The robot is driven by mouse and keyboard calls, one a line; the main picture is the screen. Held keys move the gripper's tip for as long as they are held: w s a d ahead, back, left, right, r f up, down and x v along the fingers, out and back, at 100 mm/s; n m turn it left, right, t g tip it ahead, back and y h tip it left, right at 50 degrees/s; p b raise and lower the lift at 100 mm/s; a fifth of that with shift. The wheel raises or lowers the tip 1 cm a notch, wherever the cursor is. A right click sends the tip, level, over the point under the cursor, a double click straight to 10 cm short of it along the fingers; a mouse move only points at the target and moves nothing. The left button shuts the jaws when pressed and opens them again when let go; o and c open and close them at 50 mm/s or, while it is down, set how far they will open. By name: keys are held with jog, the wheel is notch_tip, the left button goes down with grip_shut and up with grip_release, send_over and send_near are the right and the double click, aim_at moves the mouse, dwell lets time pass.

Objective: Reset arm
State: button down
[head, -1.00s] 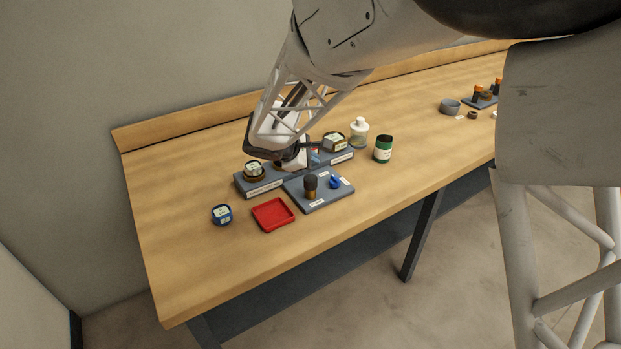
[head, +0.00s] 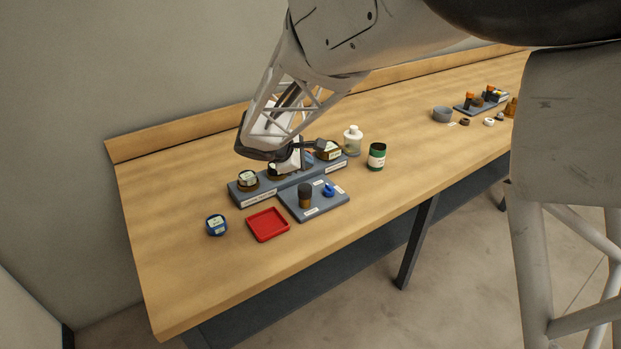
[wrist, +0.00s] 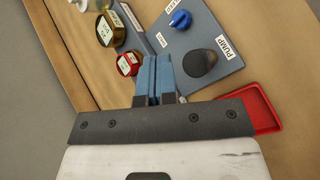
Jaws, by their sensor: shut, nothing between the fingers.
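My gripper (head: 303,160) hangs over the long grey jar rack (head: 262,195) in the head view, and its housing partly hides the rack's middle. In the wrist view its blue fingers (wrist: 153,80) are pressed together with nothing between them. Beside them is the grey pump plate (wrist: 225,55), which bears a dark rounded pump (wrist: 200,65) and a blue knob (wrist: 180,19). The pump stands upright on the plate in the head view (head: 305,195). A red-rimmed jar (wrist: 128,63) and a brown jar (wrist: 111,30) sit to the left of the fingers in the wrist view.
An empty red tray (head: 268,224) and a blue-lidded jar (head: 216,225) lie near the front left. A white bottle (head: 352,140) and a green jar (head: 377,156) stand right of the rack. More parts sit far right. The wooden bench (head: 180,270) is clear at front left.

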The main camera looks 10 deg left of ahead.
jog(key=s+d+r+m+g, duration=0.1)
jog(key=s+d+r+m, duration=0.25)
jog(key=d, duration=0.45)
jog(key=s+d+r+m+g+y, duration=0.1)
jog(key=s+d+r+m+g, duration=0.15)
jog(key=s+d, duration=0.4)
jog(key=s+d+r+m+g, duration=0.1)
jog(key=s+d+r+m, duration=0.2)
jog(key=d, duration=0.6)
jog(key=s+d+m+y, duration=0.2)
jog(key=s+d+m, duration=0.3)
jog(key=s, duration=0.6)
jog(key=s+d+m+y, duration=0.2)
jog(key=s+d+m, duration=0.3)
jog(key=s, duration=0.6)
jog(key=shift+d+r+y, duration=0.4)
jog(key=shift+d, duration=0.25)
jog(key=shift+w, duration=0.1)
dwell(0.9)
